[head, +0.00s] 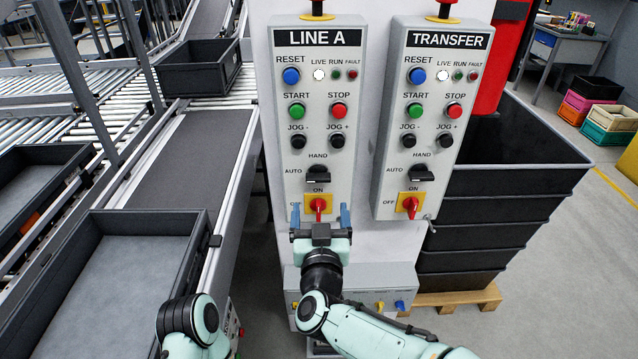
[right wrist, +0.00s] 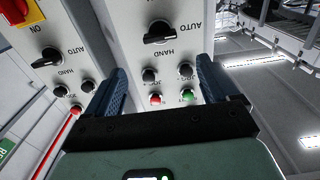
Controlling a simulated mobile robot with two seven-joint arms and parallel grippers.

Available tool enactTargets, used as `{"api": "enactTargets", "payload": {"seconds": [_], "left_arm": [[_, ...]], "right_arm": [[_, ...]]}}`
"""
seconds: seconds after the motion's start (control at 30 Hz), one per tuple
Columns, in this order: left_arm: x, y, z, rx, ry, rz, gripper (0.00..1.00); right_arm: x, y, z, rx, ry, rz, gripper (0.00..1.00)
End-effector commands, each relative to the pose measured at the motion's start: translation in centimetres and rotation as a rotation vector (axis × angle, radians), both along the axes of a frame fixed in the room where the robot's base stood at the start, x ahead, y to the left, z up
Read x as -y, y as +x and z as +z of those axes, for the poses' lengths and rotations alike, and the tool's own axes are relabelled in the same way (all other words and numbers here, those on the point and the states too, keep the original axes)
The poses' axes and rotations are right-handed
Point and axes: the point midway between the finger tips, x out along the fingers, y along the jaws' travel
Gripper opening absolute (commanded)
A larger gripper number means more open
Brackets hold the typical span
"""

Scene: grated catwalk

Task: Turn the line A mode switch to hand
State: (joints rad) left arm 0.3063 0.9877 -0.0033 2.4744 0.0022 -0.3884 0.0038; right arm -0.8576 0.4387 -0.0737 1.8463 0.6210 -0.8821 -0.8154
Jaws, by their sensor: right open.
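The LINE A panel (head: 343,110) is a tall grey box on a white post. Its mode switch (head: 318,175) is a black knob low on the panel, with AUTO at its left and HAND above. The knob's bar lies roughly level, in line with AUTO. My right gripper (head: 320,217) is open and empty, with blue fingers pointing up at the panel's lower end, below the mode switch. In the right wrist view, which is upside down, the mode switch (right wrist: 160,33) shows beyond and between the open fingers, apart from them. My left gripper is out of view.
A red rotary switch (head: 318,205) on a yellow plate sits just under the mode switch. The TRANSFER panel (head: 385,150), with a similar knob (head: 421,174), stands close at the right. A conveyor with grey trays (head: 205,235) runs at the left. Black crates (head: 500,205) are stacked at the right.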

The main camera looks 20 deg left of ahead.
Motion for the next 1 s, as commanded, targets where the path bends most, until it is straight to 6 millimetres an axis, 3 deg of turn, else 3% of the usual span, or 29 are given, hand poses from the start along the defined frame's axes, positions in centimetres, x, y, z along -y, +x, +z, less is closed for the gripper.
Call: {"api": "enactTargets", "payload": {"seconds": [0.2, 0.43, 0.6, 0.93, 0.97, 1.0], "left_arm": [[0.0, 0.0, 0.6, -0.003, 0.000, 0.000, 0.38], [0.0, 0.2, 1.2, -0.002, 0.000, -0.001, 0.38], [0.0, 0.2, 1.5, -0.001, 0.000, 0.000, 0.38], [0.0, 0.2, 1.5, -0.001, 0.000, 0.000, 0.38], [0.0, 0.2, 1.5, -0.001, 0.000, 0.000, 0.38], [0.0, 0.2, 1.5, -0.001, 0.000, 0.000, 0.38]], "right_arm": [[-1.3, 4.8, -0.1, -0.001, -0.001, -0.002, 0.87], [-2.3, 8.2, 0.0, -0.001, -0.001, 0.000, 0.87], [-2.7, 9.4, -0.1, -0.002, -0.002, 0.001, 0.87], [-2.8, 9.7, -0.1, -0.003, -0.002, 0.002, 0.87], [-2.8, 9.7, -0.1, -0.003, -0.002, 0.002, 0.84], [-2.8, 9.7, -0.1, -0.003, -0.002, 0.002, 0.71]]}}
